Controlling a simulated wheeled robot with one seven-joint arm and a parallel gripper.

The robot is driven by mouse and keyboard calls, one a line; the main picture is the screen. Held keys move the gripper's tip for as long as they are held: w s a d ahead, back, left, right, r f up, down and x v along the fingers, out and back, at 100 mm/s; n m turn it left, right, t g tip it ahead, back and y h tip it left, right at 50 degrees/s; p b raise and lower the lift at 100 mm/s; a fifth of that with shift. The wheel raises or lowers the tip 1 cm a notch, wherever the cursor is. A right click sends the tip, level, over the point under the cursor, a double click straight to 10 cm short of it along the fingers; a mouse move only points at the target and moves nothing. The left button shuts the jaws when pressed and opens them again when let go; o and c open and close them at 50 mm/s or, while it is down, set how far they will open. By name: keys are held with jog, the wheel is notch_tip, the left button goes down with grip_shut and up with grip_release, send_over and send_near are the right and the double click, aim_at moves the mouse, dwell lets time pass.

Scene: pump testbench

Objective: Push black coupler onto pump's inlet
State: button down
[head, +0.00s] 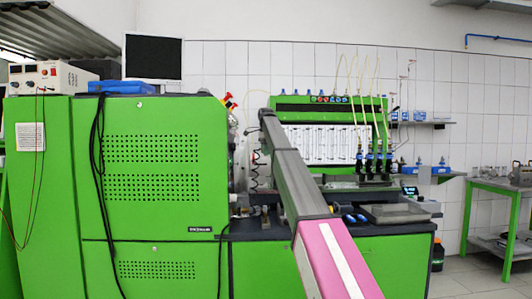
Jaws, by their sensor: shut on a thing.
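My pink and grey arm reaches from the bottom of the head view up and left across the front of the green testbench (150,220). My gripper cannot be made out; the arm's far end is at the bench's middle recess, and the arm covers part of it. I cannot pick out the black coupler or the pump's inlet. Small metal parts and a coiled line show in the recess just left of the arm, too small to name surely.
A dark bench top with a grey metal tray (395,213) lies right of my arm. Several black injectors (370,165) with thin hoses stand behind it. A green side table (500,188) stands at the far right. A black cable hangs down the left cabinet.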

jog(key=w+d, duration=0.4)
jog(key=d, duration=0.4)
jog(key=w+d, duration=0.4)
jog(key=d, duration=0.3)
jog(key=shift+w+d, duration=0.25)
jog(key=shift+d, duration=0.15)
dwell(0.5)
jog(key=w+f, duration=0.1)
jog(key=w, duration=0.8)
jog(key=w+f, duration=0.1)
jog(key=w, duration=0.4)
jog(key=shift+f, duration=0.3)
notch_tip(320, 180, down, 4)
jog(key=shift+s+f, duration=0.1)
jog(key=shift+f, duration=0.6)
jog(key=shift+f, duration=1.3)
dwell(0.9)
